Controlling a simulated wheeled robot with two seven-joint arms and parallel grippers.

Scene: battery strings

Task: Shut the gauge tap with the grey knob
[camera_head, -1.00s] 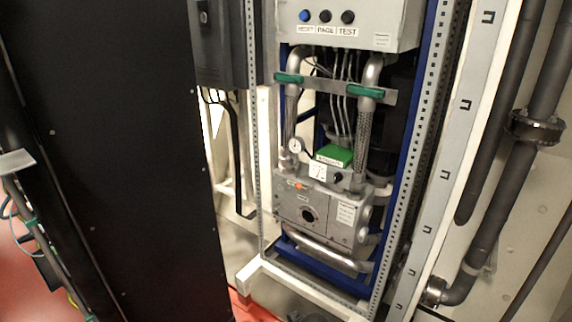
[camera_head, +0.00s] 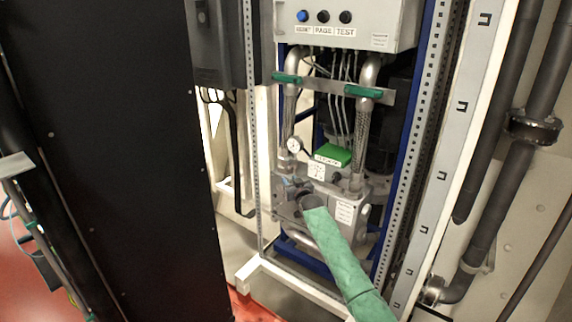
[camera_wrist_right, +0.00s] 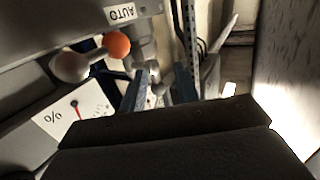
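My right gripper (camera_head: 287,187) reaches the front left of the grey pump block, below the round white gauge (camera_head: 294,145). In the right wrist view its two bluish fingers (camera_wrist_right: 160,88) are apart. A small pale grey fitting (camera_wrist_right: 153,72) shows between and beyond them; I cannot tell whether it is the gauge tap's grey knob or whether a finger touches it. The tap is not clear in the head view. My left gripper is not in view.
A dial marked % (camera_wrist_right: 75,115) and an AUTO label (camera_wrist_right: 128,12) are close to the gripper. A green block (camera_head: 333,155) sits on top of the pump. A black cabinet (camera_head: 110,150) stands left.

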